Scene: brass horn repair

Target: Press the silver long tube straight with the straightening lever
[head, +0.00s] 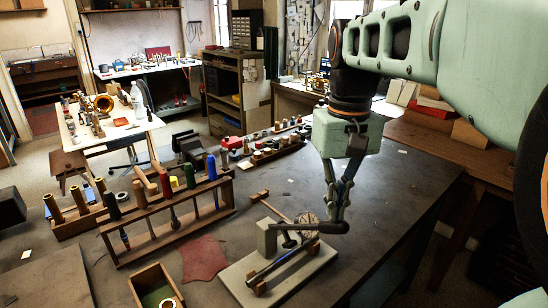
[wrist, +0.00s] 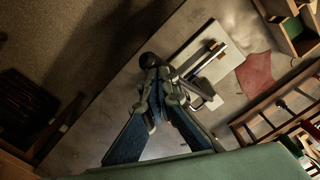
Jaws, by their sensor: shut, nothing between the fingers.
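The straightening lever stands on a pale grey base plate (head: 237,285), with a grey post (head: 267,238) and a dark arm (head: 298,231) reaching right. The silver long tube (head: 283,262) lies across two wooden blocks on the plate, below the arm; its ends look dark or bluish. My gripper (head: 337,218) is shut and empty, pointing down at the arm's right end by a dark round knob (wrist: 149,60). I cannot tell whether the fingertips touch the knob.
A wooden rack (head: 165,235) with coloured-handled tools stands left of the jig. A red cloth (head: 204,258) and an open wooden box (head: 154,287) lie near the front. A small wooden mallet (head: 268,203) lies behind the jig.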

